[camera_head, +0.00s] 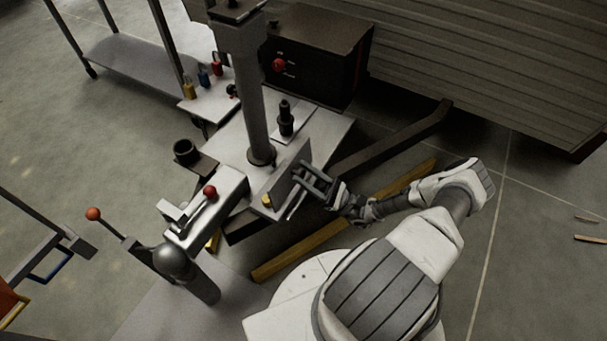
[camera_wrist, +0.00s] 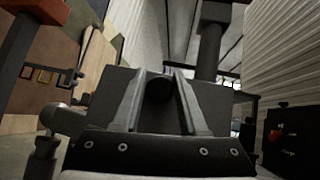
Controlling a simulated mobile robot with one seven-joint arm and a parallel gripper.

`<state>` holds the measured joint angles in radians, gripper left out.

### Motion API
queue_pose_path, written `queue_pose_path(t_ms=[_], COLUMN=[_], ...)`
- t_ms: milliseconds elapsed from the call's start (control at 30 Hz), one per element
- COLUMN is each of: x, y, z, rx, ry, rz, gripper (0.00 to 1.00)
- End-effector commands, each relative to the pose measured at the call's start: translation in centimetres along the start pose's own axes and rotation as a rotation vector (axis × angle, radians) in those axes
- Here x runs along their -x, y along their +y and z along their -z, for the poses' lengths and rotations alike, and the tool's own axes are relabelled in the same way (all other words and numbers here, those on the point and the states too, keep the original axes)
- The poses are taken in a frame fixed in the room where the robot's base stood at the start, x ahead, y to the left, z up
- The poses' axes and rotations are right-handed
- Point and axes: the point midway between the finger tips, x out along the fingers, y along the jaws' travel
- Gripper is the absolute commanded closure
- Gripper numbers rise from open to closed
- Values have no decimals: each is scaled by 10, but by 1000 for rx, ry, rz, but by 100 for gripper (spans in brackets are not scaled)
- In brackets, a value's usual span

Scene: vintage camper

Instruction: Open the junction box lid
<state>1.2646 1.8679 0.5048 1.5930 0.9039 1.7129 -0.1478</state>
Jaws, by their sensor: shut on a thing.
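The junction box (camera_head: 284,178) appears to be the grey box beside the round post, on the trailer's front platform. Its flat grey lid (camera_wrist: 212,92) stands upright across the middle of the wrist view; I cannot tell how far it is open. My gripper (camera_head: 301,176) reaches it from the right, at its near face. In the wrist view the two fingers (camera_wrist: 157,80) flank a dark round knob (camera_wrist: 159,88) on the lid, and the gripper is shut on it. The hinge is not visible.
The grey post (camera_head: 252,95) rises just behind the box. A dark cabinet (camera_head: 318,55) stands at the back, before the corrugated wall (camera_head: 490,65). A red-knobbed vise-like fixture (camera_head: 205,208) is on the left. Yellow beams (camera_head: 318,240) lie below my arm. The floor at right is mostly clear.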

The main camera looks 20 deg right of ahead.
Motion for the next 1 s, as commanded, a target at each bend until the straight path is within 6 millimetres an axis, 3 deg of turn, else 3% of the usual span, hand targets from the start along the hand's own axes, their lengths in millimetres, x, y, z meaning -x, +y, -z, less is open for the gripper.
queue_pose_path(t_ms=[33,1000], x=[2,10], y=[7,2], z=[7,3], rx=[-14,-4], ry=[11,-45], rz=[-10,-10], gripper=[100,100])
